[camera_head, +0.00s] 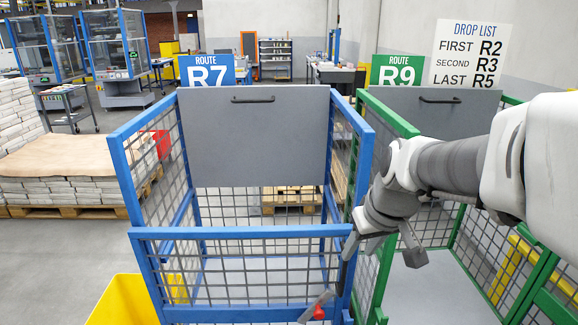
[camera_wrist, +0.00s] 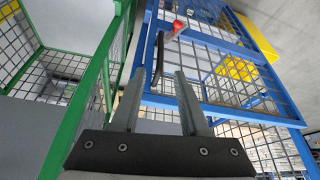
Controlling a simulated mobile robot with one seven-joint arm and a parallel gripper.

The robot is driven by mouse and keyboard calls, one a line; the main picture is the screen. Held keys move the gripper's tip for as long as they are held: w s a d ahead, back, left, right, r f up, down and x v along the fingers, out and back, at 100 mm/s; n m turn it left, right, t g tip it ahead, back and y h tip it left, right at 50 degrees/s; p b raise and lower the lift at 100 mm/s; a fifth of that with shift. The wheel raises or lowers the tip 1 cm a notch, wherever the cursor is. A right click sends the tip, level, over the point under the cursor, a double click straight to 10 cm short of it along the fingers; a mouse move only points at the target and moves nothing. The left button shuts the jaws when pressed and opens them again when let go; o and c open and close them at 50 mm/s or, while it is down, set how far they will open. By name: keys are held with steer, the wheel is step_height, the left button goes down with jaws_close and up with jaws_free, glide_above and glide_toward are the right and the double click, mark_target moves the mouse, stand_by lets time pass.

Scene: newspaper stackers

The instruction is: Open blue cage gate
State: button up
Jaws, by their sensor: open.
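The blue cage (camera_head: 117,165) stands in the middle of the head view, with its wire-mesh gate (camera_head: 240,233) across the lower front. The gate is closed and also shows in the wrist view (camera_wrist: 235,110). A grey latch handle with a red tip (camera_head: 319,312) is low at the gate's right side; the red tip also shows in the wrist view (camera_wrist: 178,27). My gripper (camera_head: 391,250) is open and empty, at the right of the blue cage's front corner. In the wrist view, its fingers (camera_wrist: 159,75) point toward the blue corner and a dark latch rod.
A green cage (camera_head: 398,122) stands close on the right, leaving a narrow gap. A yellow bin (camera_head: 122,300) is at the front left. Newspaper stacks (camera_head: 18,115) on a pallet are at the far left.

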mark_target(345, 273)
steer(key=b+x, duration=0.1)
steer(key=x, duration=1.2)
steer(key=shift+f+b, duration=0.2)
steer(key=shift+b, duration=0.15)
jaws_close()
stand_by(0.7)
